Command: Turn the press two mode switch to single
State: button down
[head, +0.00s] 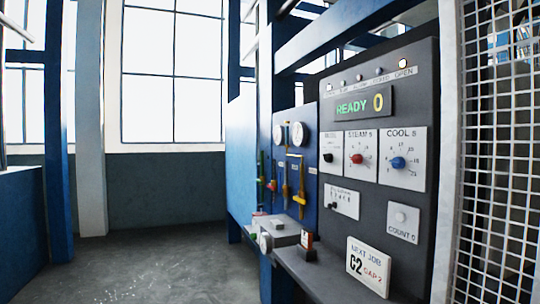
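A dark grey press control panel (388,210) stands at the right, seen at an angle. A small white plate at its upper left, with blurred lettering that may read MODE, carries a small black switch knob (328,158). The switch position is too small to tell. Below it, another white plate (341,201) has a small black knob and a row of tiny marks. The display (364,104) shows READY 0. No press number is readable on the panel. My gripper is not in view.
The STEAM plate has a red knob (356,158), the COOL plate a blue knob (398,162). A NEXT JOB card (367,267) stands below. A ledge holds a grey box (278,232). Wire mesh (500,150) borders the right. Floor (150,265) at left is clear.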

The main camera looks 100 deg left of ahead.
aim_at(328, 158)
jog(key=u, duration=3.15)
jog(key=i+j, duration=0.1)
jog(key=i, duration=0.4)
jog(key=i+j, duration=0.15)
jog(key=i, duration=0.35)
jog(key=i+j+z, duration=0.1)
jog(key=i, duration=0.4)
jog(key=i+j, duration=0.15)
jog(key=i, duration=0.35)
